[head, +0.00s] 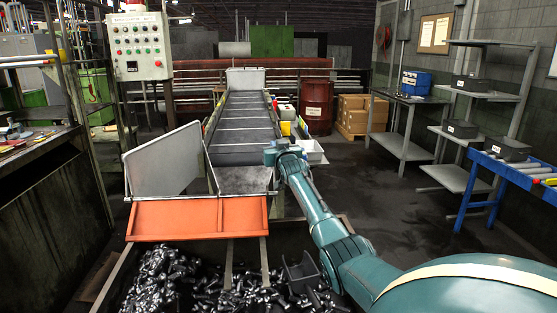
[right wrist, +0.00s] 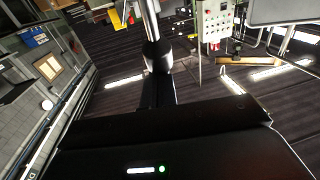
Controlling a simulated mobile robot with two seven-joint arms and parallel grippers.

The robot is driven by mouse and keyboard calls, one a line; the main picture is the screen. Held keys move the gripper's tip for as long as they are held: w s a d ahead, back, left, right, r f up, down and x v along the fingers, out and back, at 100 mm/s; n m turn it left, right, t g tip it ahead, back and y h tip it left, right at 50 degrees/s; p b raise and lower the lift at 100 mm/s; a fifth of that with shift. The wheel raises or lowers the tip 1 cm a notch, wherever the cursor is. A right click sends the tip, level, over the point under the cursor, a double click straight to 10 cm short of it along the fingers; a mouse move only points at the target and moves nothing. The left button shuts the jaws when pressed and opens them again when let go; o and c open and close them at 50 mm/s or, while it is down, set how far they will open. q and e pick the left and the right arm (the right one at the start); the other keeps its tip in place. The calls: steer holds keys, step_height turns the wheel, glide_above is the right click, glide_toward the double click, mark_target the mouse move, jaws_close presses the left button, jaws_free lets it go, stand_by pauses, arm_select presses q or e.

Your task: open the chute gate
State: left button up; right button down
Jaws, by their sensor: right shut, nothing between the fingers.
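The chute (head: 243,180) runs down at the front end of the conveyor, with a grey side plate on its left. A wide orange panel (head: 197,218), which looks like the gate, lies across its lower front end above the bolts. My right gripper (head: 270,153) is at the chute's upper right edge, behind the orange panel. Its fingers are small and partly hidden in the head view. In the right wrist view its dark fingers (right wrist: 158,92) are shut, with a round dark end and a silver rod (right wrist: 150,22) just beyond them. I cannot tell whether they touch. My left gripper is not in view.
A dark bin with many loose bolts (head: 165,280) stands below the panel. A control box (head: 139,46) stands at the left, and it shows in the right wrist view (right wrist: 216,22). A blue roller stand (head: 500,172) is at the right. The floor between is clear.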

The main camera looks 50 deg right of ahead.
steer(key=shift+w+d+f+g+y, duration=0.3)
steer(key=shift+w+d+g, duration=0.1)
steer(key=shift+g, duration=0.1)
steer(key=shift+w+f, duration=0.1)
steer(key=shift+f, duration=0.05)
steer(key=shift+f, duration=0.1)
stand_by(0.5)
